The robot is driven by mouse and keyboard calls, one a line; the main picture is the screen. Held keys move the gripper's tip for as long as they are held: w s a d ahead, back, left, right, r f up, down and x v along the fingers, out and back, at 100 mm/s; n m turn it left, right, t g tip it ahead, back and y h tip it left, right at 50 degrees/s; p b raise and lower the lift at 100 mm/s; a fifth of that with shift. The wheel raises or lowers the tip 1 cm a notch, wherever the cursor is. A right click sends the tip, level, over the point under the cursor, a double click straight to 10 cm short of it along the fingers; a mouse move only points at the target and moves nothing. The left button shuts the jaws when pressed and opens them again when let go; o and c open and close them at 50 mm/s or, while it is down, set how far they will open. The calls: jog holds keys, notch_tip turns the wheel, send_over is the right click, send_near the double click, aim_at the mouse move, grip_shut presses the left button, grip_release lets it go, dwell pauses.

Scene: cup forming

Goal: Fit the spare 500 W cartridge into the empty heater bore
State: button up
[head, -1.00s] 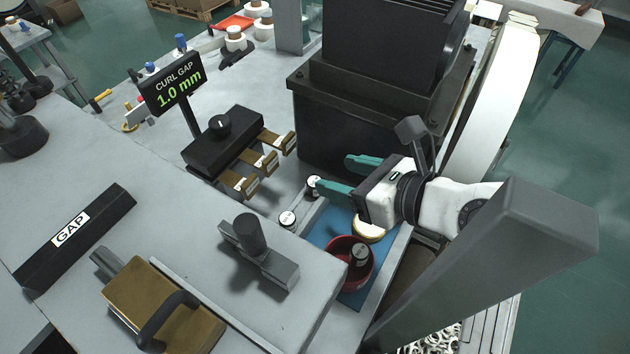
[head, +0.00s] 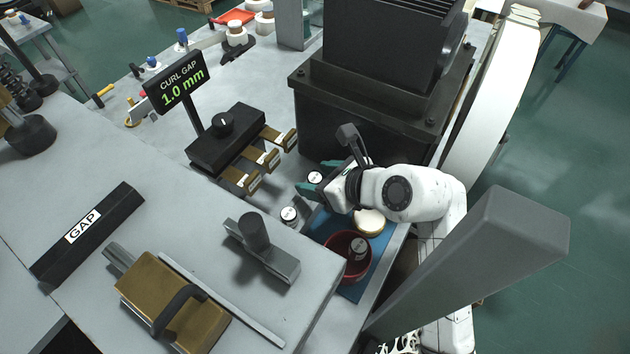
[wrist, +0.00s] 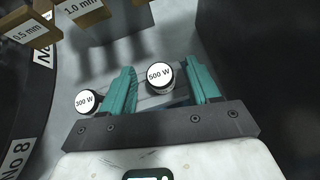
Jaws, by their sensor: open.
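The 500 W cartridge (wrist: 159,76) has a white labelled end with a dark rim and shows between my gripper's two teal fingers in the wrist view. In the head view its white end (head: 315,177) is beside the fingers. My gripper (wrist: 159,66) is open, with a finger on each side of the cartridge; contact cannot be told. A 300 W cartridge (wrist: 87,101) stands just outside the left finger, and it also shows in the head view (head: 289,215). A similar cartridge (head: 358,248) is in a red bowl (head: 336,270). I cannot make out the empty heater bore.
A black machine block (head: 350,125) rises close behind my gripper. Brass gap tags (head: 268,157) hang from a black holder at left. A blue mat (head: 322,226) carries the red bowl and a cream round piece (head: 370,222). A black clamp-like post (head: 254,235) stands in front.

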jog(key=shift+w+a+f, duration=0.4)
jog(key=shift+f, duration=0.05)
jog(key=shift+c, duration=0.2)
jog(key=c, duration=1.1)
